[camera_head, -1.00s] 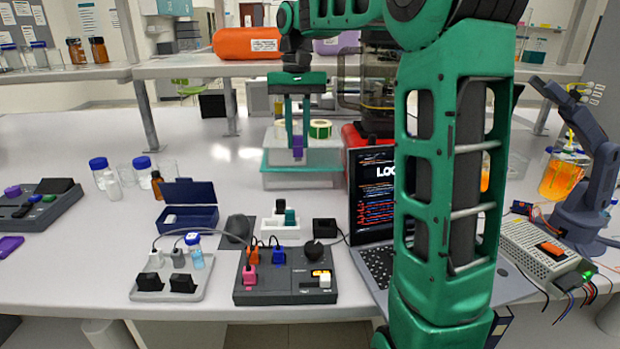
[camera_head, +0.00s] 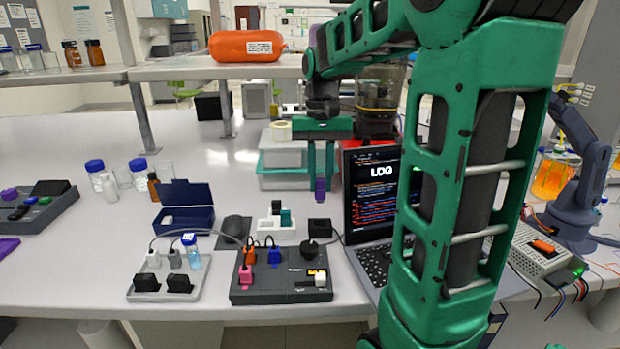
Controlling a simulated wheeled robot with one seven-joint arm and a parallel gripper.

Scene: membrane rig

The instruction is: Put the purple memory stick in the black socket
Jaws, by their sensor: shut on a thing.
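My gripper (camera_head: 320,180) points straight down and is shut on the purple memory stick (camera_head: 320,191). The stick hangs upright between the fingertips, above the bench and in front of the stacked boxes. A small black block (camera_head: 319,229), which looks like the black socket, sits on the bench below the stick in the picture. The stick is apart from it. Its opening is too small to make out.
A white holder (camera_head: 275,232) with dark and teal pieces stands just left of the black block. A laptop (camera_head: 372,190) is close on the right. A grey control panel (camera_head: 275,290) with plugs lies in front. A blue open box (camera_head: 186,208) stands left.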

